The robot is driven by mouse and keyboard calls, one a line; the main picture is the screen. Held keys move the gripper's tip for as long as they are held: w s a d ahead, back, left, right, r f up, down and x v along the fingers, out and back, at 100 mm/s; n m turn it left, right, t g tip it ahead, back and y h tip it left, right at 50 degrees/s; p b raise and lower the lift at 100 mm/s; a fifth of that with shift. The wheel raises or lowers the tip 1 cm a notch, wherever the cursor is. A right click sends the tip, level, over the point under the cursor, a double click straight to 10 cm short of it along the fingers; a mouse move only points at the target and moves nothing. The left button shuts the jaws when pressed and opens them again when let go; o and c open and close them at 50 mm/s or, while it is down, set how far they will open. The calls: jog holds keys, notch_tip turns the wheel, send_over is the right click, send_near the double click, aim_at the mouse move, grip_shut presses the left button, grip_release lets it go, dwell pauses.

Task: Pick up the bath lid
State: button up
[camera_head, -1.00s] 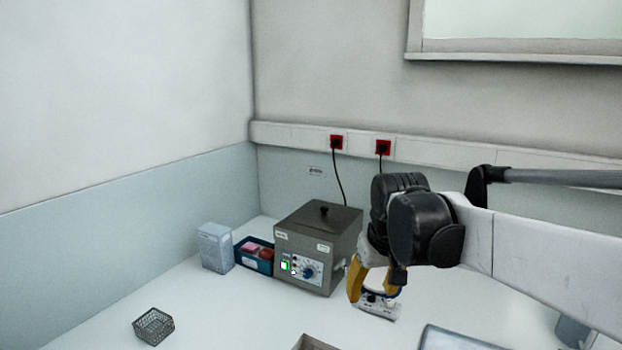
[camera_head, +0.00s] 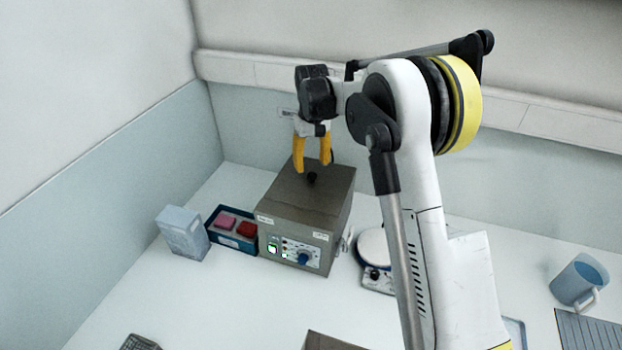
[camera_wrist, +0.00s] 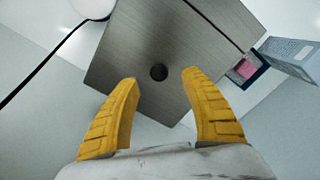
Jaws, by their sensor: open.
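The bath lid (camera_head: 285,190) is the flat grey metal top of a boxy water bath (camera_head: 290,240) with a dial and a lit green switch on its front. A round black knob (camera_head: 311,177) stands on the lid. My gripper (camera_head: 312,167) is open and empty above the lid, with its yellow fingers pointing down near the knob. In the wrist view the lid (camera_wrist: 180,45) fills the middle, and the knob (camera_wrist: 159,72) lies between and a little beyond the open fingertips (camera_wrist: 160,76). I cannot tell the exact height above the knob.
A blue tray (camera_head: 218,238) with pink and red blocks and a pale box (camera_head: 183,232) stand left of the bath. A white round-topped device (camera_head: 372,250) stands to its right. A blue jug (camera_head: 580,281) is at the far right. The front counter has clear room.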

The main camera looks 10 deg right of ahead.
aim_at(312, 175)
notch_tip(312, 175, down, 6)
jog(key=shift+w+d+r, duration=0.1)
grip_shut()
